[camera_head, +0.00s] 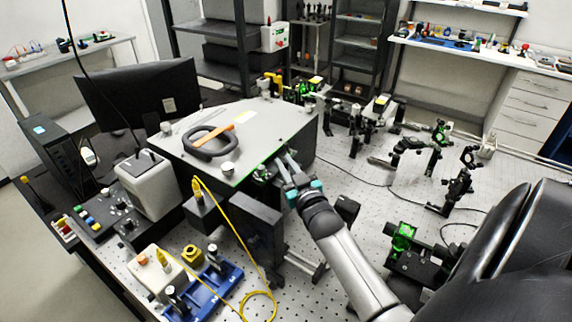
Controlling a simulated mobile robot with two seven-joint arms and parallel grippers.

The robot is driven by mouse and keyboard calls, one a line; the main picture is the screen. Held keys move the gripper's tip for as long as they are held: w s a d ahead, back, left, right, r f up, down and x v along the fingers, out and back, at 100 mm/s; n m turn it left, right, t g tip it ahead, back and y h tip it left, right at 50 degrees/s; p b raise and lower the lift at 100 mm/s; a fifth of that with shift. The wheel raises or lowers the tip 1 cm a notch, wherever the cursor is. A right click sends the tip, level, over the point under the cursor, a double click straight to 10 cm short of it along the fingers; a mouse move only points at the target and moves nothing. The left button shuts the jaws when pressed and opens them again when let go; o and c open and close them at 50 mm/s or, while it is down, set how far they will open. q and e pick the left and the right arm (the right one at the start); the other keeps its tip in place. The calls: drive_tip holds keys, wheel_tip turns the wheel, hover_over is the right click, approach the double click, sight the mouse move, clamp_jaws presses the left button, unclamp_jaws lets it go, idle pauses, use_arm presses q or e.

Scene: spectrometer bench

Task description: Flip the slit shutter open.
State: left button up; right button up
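The spectrometer (175,150) is a large grey box with a flat top in the middle of the bench. My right gripper (275,168) reaches in from the lower right, its fingers at the box's front right side. The gripper hides most of that spot. A small dark part with a green patch (262,172) shows at the fingertips; I cannot tell whether it is the slit shutter, or whether the fingers touch it. The shutter's position and the finger gap are too small to make out. My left gripper is not in view.
A black handle-like ring with an orange strip (211,140) lies on the box. A yellow fibre (232,225) loops in front, near a blue tray (205,292). A black block (257,222) stands left of my arm. Optics mounts (455,185) stand at right, with bare breadboard between.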

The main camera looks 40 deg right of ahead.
clamp_jaws()
drive_tip(key=shift+s+a+f+n+t+b, duration=0.1)
drive_tip(key=shift+a+f+n+t+b, duration=0.25)
drive_tip(key=shift+n+b, duration=0.65)
drive_tip(key=shift+r+n+t+b, duration=0.15)
drive_tip(key=shift+n+t+b, duration=0.15)
drive_tip(key=shift+t+b, duration=0.25)
drive_tip(key=shift+o, duration=2.4)
unclamp_jaws()
